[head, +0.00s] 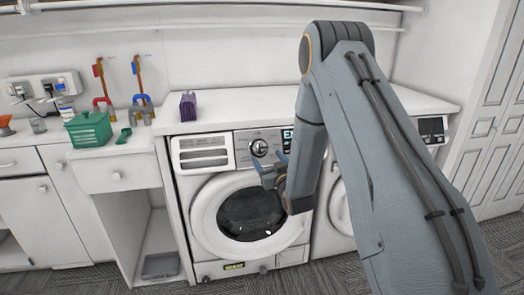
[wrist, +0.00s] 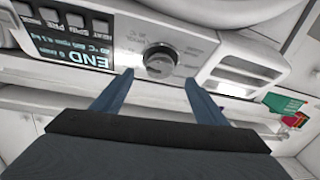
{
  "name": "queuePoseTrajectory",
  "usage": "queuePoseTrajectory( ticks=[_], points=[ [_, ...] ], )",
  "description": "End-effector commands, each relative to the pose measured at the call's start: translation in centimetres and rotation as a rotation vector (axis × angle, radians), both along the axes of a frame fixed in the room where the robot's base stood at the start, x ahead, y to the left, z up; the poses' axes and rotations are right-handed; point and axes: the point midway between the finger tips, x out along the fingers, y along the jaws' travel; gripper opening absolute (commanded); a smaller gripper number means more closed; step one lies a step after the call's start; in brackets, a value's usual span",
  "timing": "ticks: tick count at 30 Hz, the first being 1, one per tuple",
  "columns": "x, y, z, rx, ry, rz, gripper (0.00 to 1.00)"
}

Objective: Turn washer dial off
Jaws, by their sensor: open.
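The washer (head: 205,185) is a white front-loader under the counter. Its round dial (head: 259,148) sits on the grey control panel, right of the detergent drawer. In the wrist view the dial (wrist: 160,59) shows upside down, beyond and between my fingertips, with the lit display (wrist: 75,52) reading END beside it. My gripper (head: 272,170) is open and empty, just in front of the panel and slightly below and right of the dial in the head view. It also shows in the wrist view (wrist: 158,80). The fingers appear apart from the dial. My arm hides part of the panel's right side.
A second machine (head: 340,212) stands to the right, partly behind my arm. The white counter (head: 230,103) above holds a purple item (head: 188,106). A green basket (head: 88,129) stands on the left counter. Open carpeted floor (head: 320,272) lies in front.

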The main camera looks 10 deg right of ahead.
Motion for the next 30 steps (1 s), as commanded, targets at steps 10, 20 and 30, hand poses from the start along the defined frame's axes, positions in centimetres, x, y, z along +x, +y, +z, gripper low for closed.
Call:
queuePoseTrajectory(
  ticks=[10, 20, 30],
  points=[
    [5.1, 0.6, 0.2, 0.000, -0.001, 0.001, 0.66],
    [7.1, 0.9, 0.1, 0.001, 0.000, 0.000, 0.66],
    [7.1, 0.8, 0.1, 0.000, 0.001, 0.000, 0.41]
  ],
)
